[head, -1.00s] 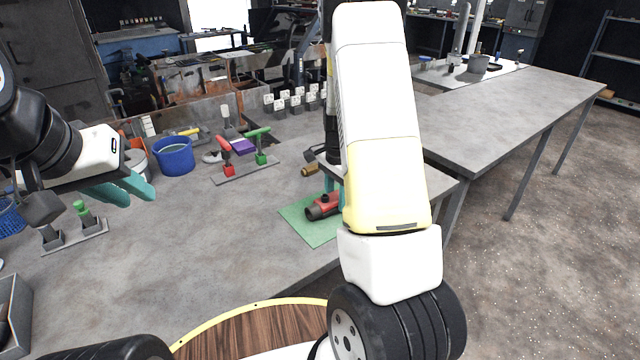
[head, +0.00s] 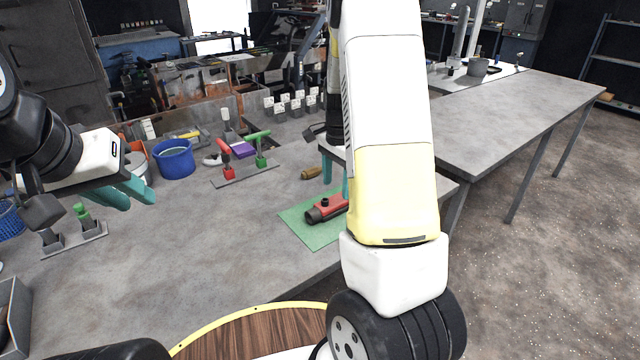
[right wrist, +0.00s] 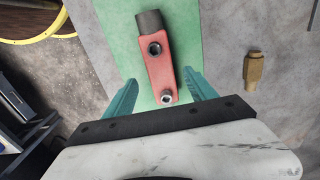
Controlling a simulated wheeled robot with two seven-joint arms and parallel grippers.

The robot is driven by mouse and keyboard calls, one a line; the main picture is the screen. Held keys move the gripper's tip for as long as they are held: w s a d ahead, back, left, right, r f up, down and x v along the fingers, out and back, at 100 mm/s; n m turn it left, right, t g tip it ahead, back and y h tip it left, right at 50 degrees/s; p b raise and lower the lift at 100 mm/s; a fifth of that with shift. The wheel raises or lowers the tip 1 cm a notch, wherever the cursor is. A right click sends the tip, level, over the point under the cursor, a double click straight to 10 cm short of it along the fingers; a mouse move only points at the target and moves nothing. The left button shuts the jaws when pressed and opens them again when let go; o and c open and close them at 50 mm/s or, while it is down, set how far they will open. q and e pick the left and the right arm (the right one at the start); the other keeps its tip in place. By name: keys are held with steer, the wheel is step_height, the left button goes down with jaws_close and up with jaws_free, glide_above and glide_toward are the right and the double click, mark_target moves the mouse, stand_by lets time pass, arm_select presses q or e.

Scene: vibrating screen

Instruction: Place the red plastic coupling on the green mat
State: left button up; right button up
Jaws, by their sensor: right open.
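The red plastic coupling (head: 328,207) lies on the green mat (head: 305,231) near the front edge of the table; its right end is hidden by my right arm in the head view. In the right wrist view the red coupling (right wrist: 161,68), with a dark end piece, lies on the mat (right wrist: 115,40) between my open fingers. My right gripper (head: 335,178) is open above the coupling and apart from it; its teal fingers also show in the right wrist view (right wrist: 162,102). My left gripper (head: 135,190) hangs at the left over the table; its teal fingers overlap, so its opening is unclear.
A brass fitting (head: 311,173) lies behind the mat, also in the right wrist view (right wrist: 254,70). A blue bucket (head: 174,160) and red and green toggle clamps (head: 228,160) stand further left. The table (head: 190,235) left of the mat is clear.

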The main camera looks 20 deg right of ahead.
mark_target(336, 199)
steer(key=s+a+r+n+t+y, duration=0.1)
steer(key=s+a+r+n, duration=0.1)
steer(key=r, duration=0.4)
steer(key=s+a+r+n, duration=0.1)
steer(key=s+r, duration=0.1)
steer(key=r, duration=0.3)
steer(key=s+a+r+n+t, duration=0.1)
steer(key=s+a+r+n, duration=0.2)
steer(key=s, duration=0.3)
steer(key=s+a+r+n+t, duration=0.2)
steer(key=s+a+r+n, duration=0.1)
steer(key=s+n, duration=0.2)
steer(key=s+a+r+n+t+y, duration=0.1)
steer(key=s+a+r+n+t, duration=0.1)
steer(key=s, duration=0.5)
steer(key=shift+a+r+n, duration=0.5)
steer(key=shift+r+n, duration=0.4)
steer(key=shift+s, duration=0.1)
